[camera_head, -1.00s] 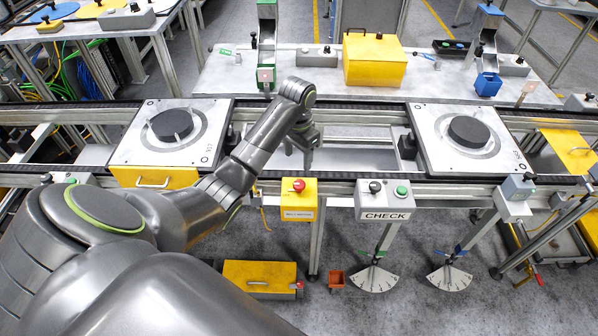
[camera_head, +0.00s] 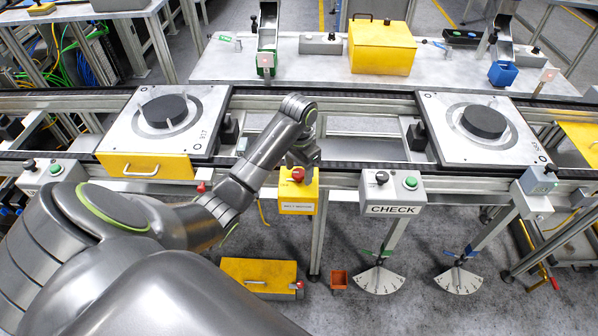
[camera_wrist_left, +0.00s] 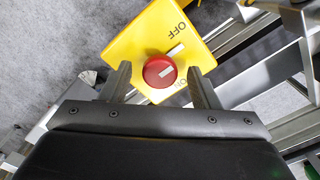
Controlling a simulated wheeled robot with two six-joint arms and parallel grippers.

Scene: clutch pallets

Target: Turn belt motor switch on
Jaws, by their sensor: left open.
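The belt motor switch is a yellow box (camera_head: 297,196) with a red knob (camera_head: 297,174) on top, at the front rail of the conveyor. In the left wrist view, the yellow box (camera_wrist_left: 150,30) carries the words OFF and ON. My left gripper (camera_head: 301,162) is just above the box, pointing down. Its fingers are open, one on each side of the knob; whether they touch it is unclear. My right gripper is not in view.
A CHECK box (camera_head: 391,194) with black and green controls stands to the right of the switch. Pallets with dark discs sit on the conveyor left (camera_head: 212,112) and right (camera_head: 437,108). A yellow bin (camera_head: 382,48) stands on the back table.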

